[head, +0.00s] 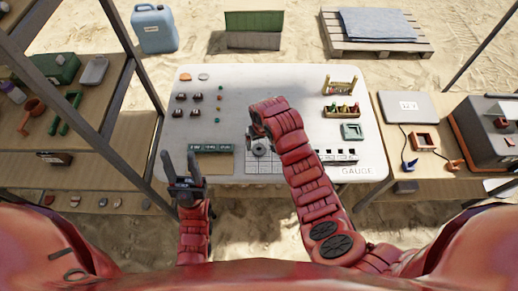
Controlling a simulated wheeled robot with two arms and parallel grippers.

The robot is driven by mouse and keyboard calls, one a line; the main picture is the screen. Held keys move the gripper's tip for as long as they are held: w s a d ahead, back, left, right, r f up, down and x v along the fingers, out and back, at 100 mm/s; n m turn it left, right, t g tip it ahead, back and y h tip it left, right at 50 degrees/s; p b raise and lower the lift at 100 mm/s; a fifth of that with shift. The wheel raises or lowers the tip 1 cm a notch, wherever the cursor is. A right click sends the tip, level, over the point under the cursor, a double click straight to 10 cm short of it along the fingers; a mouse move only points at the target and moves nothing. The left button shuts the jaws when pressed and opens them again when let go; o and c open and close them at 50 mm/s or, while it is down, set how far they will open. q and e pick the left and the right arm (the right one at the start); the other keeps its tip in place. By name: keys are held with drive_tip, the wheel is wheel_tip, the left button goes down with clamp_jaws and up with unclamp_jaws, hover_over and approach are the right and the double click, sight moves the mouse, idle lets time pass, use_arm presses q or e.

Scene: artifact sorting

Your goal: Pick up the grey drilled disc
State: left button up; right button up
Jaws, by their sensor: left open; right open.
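A grey round piece with a hole, which looks like the grey drilled disc (260,149), lies at the back edge of a pale grid (265,167) on the white table (290,85). My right arm curls over the table, and its gripper (252,133) points down close by the disc. The wrist hides most of that gripper, so I cannot tell whether it touches the disc. My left gripper (193,163) is open and empty at the table's front left edge, fingers pointing away from me.
Small brown pieces (181,97) and green beads (218,119) lie at the table's left. A green labelled strip (212,148) lies left of the grid. A rack (342,109) and a green box (352,131) stand at the right. Wooden shelves (105,150) flank the left side.

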sight(259, 150)
drive_tip(key=shift+w+a+f+p, duration=0.1)
drive_tip(key=shift+f+p, duration=0.4)
drive_tip(key=shift+f, duration=0.1)
drive_tip(key=shift+w+a+f+p, duration=0.1)
drive_tip(key=shift+f+p, duration=0.35)
drive_tip(key=shift+f, duration=0.15)
drive_tip(key=shift+w+f+p, duration=0.15)
drive_tip(key=shift+f+p, duration=0.05)
drive_tip(key=shift+f, duration=0.55)
drive_tip(key=shift+w+f+p, duration=0.1)
drive_tip(key=shift+f+p, duration=0.05)
drive_tip(key=shift+f, duration=0.55)
drive_tip(key=c, duration=1.5)
drive_tip(key=shift+o, duration=0.2)
drive_tip(key=shift+r, duration=0.25)
